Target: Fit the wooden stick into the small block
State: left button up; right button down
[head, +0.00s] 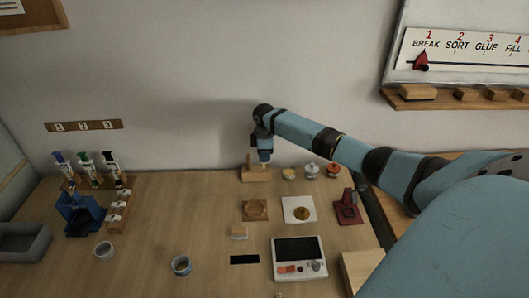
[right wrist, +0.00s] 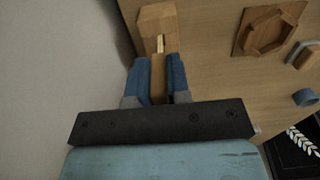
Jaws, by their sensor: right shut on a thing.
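My right gripper (head: 264,160) is at the back of the table, pointing down at a wooden block (head: 257,175) near the wall. In the right wrist view its two blue fingers (right wrist: 161,82) are shut on a wooden stick (right wrist: 158,72). The wooden block (right wrist: 157,18) lies just beyond the fingertips there, with a thin pale strip between it and the stick. I cannot tell whether the stick touches the block or is in it. A smaller pale-topped block (head: 239,232) lies nearer the front. My left gripper is not in view.
A wooden piece with a hexagonal recess (head: 255,210) and a white sheet with a gold disc (head: 301,209) lie in front of the gripper. Small pots (head: 311,171) stand to its right. The table left of the block is clear.

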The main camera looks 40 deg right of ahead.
jog(key=shift+f, duration=0.2)
dwell(0.4)
jog(key=c, duration=1)
grip_release()
jog(key=shift+r+p, duration=2.55)
jog(key=shift+p, duration=0.3)
